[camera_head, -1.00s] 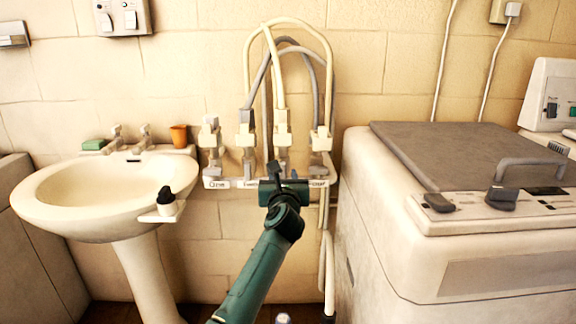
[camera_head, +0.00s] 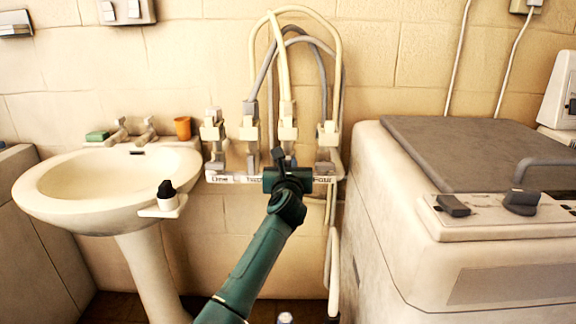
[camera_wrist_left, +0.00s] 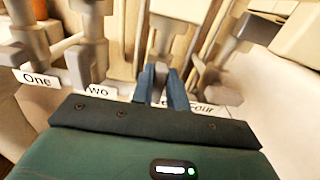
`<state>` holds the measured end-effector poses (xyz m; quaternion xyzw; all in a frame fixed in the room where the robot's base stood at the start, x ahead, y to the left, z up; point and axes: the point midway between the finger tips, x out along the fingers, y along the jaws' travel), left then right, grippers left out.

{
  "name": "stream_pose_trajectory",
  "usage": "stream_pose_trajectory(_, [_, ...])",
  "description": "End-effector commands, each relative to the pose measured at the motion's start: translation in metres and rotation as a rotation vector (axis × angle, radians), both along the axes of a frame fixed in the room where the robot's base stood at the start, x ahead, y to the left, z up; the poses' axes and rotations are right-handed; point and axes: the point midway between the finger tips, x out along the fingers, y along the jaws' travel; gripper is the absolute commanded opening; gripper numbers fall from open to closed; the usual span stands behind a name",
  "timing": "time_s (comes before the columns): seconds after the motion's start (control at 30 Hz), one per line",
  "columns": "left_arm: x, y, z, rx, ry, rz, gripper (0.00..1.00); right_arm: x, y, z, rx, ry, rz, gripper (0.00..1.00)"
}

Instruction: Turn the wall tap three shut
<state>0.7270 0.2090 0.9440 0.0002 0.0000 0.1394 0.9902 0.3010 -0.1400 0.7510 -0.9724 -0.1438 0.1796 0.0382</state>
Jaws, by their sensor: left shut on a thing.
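Wall tap three (camera_head: 287,128) is the third pale tap from the left on the white labelled rail (camera_head: 225,180), with a cream hose rising from it. My left gripper (camera_head: 284,160) reaches up from below and is shut on tap three's lower part, which it mostly hides in the head view. In the left wrist view, the two blue-grey fingers (camera_wrist_left: 162,88) stand on either side of tap three (camera_wrist_left: 172,40). The Three label is mostly hidden behind the gripper. The handle's exact angle cannot be made out. My right gripper is not in view.
Tap one (camera_head: 213,132) and tap two (camera_head: 249,130) are close on the left, and tap four (camera_head: 328,135) close on the right. Hoses loop above. A washbasin (camera_head: 60,210) stands at left, an orange cup (camera_head: 183,128) on its back ledge. A washing machine (camera_head: 400,240) stands at right.

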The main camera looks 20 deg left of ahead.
Motion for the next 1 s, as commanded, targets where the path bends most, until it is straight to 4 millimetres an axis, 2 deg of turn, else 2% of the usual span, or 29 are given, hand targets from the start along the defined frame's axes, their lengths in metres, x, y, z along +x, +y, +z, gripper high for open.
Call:
stream_pose_trajectory(0.1, [0.0,0.0,0.0,0.0,0.0,0.0,0.0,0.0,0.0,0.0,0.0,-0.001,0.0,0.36])
stream_pose_trajectory(0.57, [0.0,-0.001,0.002,0.065,0.022,0.0,0.0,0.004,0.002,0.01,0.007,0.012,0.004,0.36])
stream_pose_trajectory(0.77, [0.001,-0.003,0.004,0.192,0.06,0.0,0.0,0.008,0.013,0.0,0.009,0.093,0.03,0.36])
stream_pose_trajectory(1.0, [0.001,-0.005,0.003,0.405,0.122,-0.001,0.0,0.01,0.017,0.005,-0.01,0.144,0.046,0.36])
